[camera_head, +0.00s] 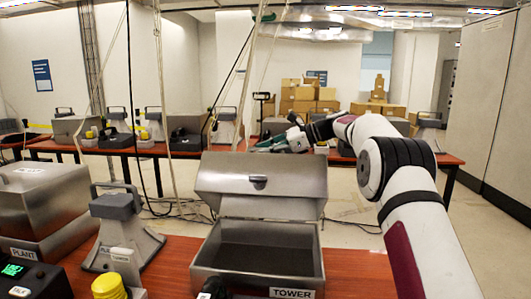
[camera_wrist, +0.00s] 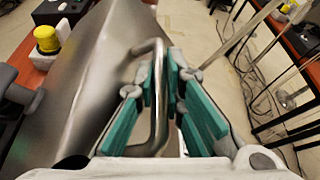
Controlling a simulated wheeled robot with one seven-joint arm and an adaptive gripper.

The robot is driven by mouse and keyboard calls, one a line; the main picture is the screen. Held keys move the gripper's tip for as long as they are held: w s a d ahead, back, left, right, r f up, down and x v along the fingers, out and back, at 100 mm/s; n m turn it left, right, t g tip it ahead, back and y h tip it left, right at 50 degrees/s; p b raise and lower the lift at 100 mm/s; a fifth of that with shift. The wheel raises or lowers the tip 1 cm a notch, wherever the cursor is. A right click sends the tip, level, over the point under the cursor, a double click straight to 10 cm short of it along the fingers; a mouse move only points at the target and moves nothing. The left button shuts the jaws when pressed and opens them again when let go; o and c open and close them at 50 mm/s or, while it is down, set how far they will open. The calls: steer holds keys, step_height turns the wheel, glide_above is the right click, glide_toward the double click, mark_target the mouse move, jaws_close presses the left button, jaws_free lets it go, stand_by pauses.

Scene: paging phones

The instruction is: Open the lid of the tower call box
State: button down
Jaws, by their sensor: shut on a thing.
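The tower call box (camera_head: 232,282) is a steel box with a TOWER label on its front right, and its dark inside shows. Its steel lid (camera_head: 220,182) stands raised at the back, with its inner side toward the head camera. My gripper (camera_head: 268,144) is at the lid's top edge, partly hidden behind it. In the wrist view, the teal fingers of my gripper (camera_wrist: 160,85) are closed around the bent metal handle (camera_wrist: 158,108) beside the steel lid face (camera_wrist: 85,75).
A steel PLANT box (camera_head: 45,200) and a grey desk device (camera_head: 122,225) stand left on the red table. A yellow knob (camera_head: 108,286) is at the front. Cords hang near the box's left. A rear table (camera_head: 185,152) carries more phones and boxes.

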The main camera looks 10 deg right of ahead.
steer(key=c, duration=1.9)
jaws_free()
steer(key=shift+c, duration=0.2)
steer(key=shift+d, duration=0.15)
steer(key=v, duration=1.1)
steer(key=shift+s+d+r, duration=0.15)
steer(key=shift+d+r, duration=0.1)
steer(key=shift+d, duration=0.05)
steer(key=shift+d+r, duration=0.1)
